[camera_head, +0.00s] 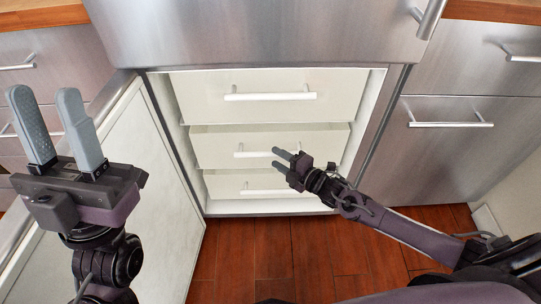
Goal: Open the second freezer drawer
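The freezer has three white drawers stacked in its cavity. The second drawer (210,152) is the middle one; a dark strip shows along its top edge, and it looks at most slightly out. Its white bar handle (252,154) is partly covered by my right gripper (281,160). My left gripper (56,125) is open and empty, raised at the left in front of the open freezer door (150,190).
The top drawer (200,95) and bottom drawer (222,186) have similar bar handles and look shut. Steel cabinets (450,145) flank the freezer on both sides. A large steel front (250,35) is above. The wooden floor (270,250) in front is clear.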

